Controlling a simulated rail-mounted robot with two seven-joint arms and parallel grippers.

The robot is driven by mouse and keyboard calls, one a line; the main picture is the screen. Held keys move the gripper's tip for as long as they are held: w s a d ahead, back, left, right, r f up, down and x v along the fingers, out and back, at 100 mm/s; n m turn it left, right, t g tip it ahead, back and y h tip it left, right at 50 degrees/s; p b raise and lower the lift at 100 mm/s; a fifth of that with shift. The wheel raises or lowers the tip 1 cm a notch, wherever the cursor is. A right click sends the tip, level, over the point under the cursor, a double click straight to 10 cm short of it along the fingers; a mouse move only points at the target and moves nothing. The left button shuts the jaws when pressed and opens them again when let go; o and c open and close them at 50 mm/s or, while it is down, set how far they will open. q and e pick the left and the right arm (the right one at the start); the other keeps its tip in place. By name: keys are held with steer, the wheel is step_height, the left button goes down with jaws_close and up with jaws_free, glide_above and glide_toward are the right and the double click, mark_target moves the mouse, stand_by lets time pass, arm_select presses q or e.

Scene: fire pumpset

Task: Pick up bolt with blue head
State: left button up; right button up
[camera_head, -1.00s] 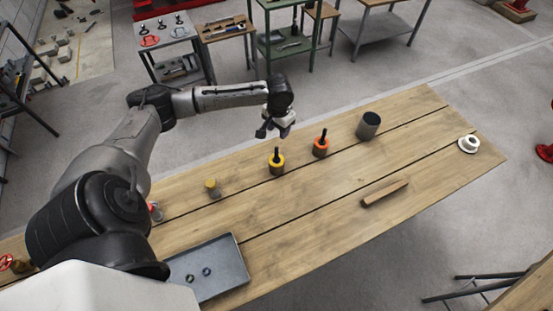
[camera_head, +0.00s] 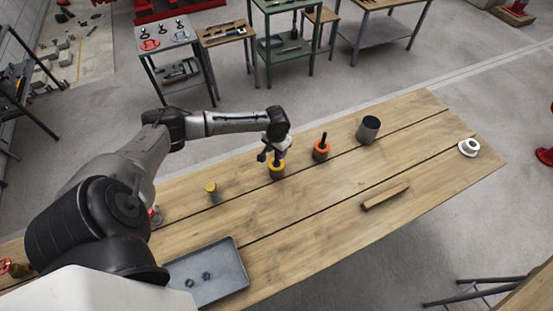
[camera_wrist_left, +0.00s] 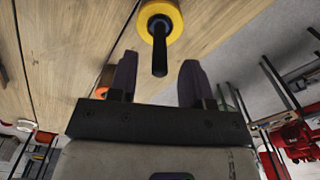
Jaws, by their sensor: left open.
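My left gripper (camera_head: 270,156) hangs just above a yellow holder (camera_head: 277,172) on the workbench (camera_head: 330,225). In the left wrist view, my open left gripper (camera_wrist_left: 158,78) has a dark upright pin (camera_wrist_left: 160,58) near the gap between its two fingers. The pin rises from the yellow holder (camera_wrist_left: 172,15). In the head view the gripper hides most of this pin. My right gripper is not in view.
An orange holder with a dark pin (camera_head: 321,151) stands to the right, then a grey cup (camera_head: 368,129). A yellow-topped piece (camera_head: 211,190) stands left. A grey tray (camera_head: 228,268) holds nuts. A wooden bar (camera_head: 385,196) and white flanged part (camera_head: 468,147) lie on the right.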

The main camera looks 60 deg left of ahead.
arm_select(q)
steer(key=shift+f, duration=1.05)
steer(key=shift+c, duration=0.2)
jaws_close()
